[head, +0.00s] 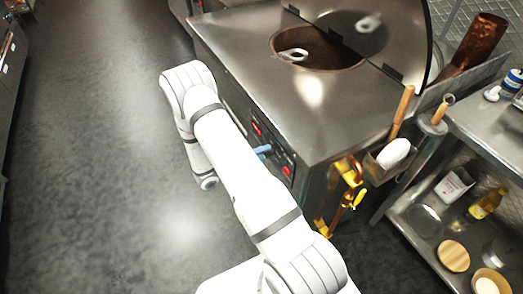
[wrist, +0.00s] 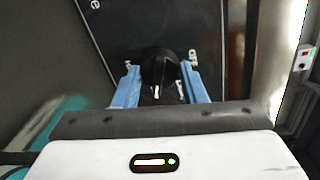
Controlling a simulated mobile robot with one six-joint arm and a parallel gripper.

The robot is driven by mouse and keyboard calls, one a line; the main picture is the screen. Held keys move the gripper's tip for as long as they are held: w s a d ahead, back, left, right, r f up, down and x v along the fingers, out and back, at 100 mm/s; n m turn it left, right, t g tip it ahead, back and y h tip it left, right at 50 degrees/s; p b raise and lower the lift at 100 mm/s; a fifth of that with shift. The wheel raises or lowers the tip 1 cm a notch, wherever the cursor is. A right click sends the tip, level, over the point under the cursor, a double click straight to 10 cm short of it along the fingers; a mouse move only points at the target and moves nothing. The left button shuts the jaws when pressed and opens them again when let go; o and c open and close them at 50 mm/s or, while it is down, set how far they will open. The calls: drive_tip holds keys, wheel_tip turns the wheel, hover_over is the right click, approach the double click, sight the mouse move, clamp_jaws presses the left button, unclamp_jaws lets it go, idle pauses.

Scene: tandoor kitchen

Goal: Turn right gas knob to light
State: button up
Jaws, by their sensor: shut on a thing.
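My gripper (head: 263,150) is at the front control panel of the steel tandoor (head: 232,50) in the head view. Its blue fingers reach the panel there. In the wrist view my gripper (wrist: 161,70) has one blue finger on each side of a round black knob (wrist: 158,66) and is shut on it. A small white mark shows on the knob's near part. The dark panel (wrist: 125,25) lies behind it. In the head view my arm and fingers hide the knob, so its turn angle cannot be told. No flame can be made out.
Yellow valves and pipe (head: 350,178) stand right of the panel. A holder with wooden-handled tools (head: 402,110) hangs on the tandoor's side. A steel shelf (head: 415,235) with bottles and bowls is at right. The floor (head: 100,150) at left is clear.

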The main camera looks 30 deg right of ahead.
drive_tip(key=shift+w+n+g+p, duration=0.2)
drive_tip(key=shift+n+p, duration=0.55)
drive_tip(key=shift+n, duration=1.55)
drive_tip(key=shift+s+n+g+p, duration=0.1)
drive_tip(key=shift+n+g+p, duration=0.45)
drive_tip(key=shift+n, duration=1.75)
drive_tip(key=shift+t, duration=0.25)
drive_tip(key=o, duration=1)
drive_tip(key=a, duration=0.7)
drive_tip(key=shift+a+r+b, duration=0.2)
drive_tip(key=shift+a+b, duration=0.2)
drive_tip(key=shift+b, duration=0.05)
